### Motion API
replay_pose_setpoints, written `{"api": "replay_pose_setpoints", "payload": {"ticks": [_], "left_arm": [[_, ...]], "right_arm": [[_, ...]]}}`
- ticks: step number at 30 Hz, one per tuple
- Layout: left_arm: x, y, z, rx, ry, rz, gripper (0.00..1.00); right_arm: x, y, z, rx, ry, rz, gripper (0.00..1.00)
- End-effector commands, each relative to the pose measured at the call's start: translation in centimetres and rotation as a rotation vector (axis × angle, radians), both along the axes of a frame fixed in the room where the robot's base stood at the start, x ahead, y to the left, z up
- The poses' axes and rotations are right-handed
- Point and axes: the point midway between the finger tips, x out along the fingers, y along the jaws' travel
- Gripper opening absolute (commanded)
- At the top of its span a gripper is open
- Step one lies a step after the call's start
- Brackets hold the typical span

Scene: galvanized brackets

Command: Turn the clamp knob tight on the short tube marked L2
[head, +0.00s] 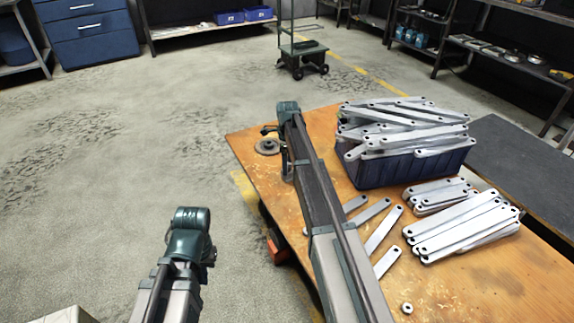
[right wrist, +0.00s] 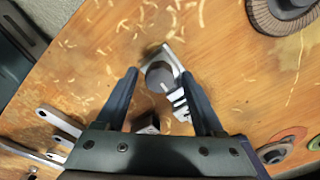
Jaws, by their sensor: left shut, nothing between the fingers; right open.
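In the right wrist view a small metal piece with a grey round top (right wrist: 160,76) on a square pale plate lies between my right fingertips. A pale ridged part (right wrist: 180,104) sits beside it, close to the right-hand finger. I cannot read an L2 mark or tell tube from knob. My right gripper (right wrist: 160,73) is open, a finger on either side, with no clear contact. In the head view my right arm hides this piece. My left gripper (head: 207,255) is low at the left, over the floor and off the bench; it is shut and empty, its fingers mostly hidden.
The wooden bench (head: 480,285) carries a dark blue bin (head: 400,170) heaped with galvanized brackets, bracket stacks (head: 462,228) and loose strips (head: 383,230). A flap disc (right wrist: 284,14) and other discs (right wrist: 275,154) lie near my right gripper. Open floor (head: 90,200) lies left.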

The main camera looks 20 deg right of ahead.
Motion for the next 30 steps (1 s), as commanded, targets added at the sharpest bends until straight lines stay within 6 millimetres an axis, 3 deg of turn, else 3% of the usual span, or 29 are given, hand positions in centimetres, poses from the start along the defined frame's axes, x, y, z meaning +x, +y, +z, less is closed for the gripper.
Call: {"api": "replay_pose_setpoints", "payload": {"ticks": [30], "left_arm": [[0.00,0.00,0.00,0.000,0.000,0.000,0.00]], "right_arm": [[0.00,0.00,0.00,0.000,0.000,1.047,0.70]]}}
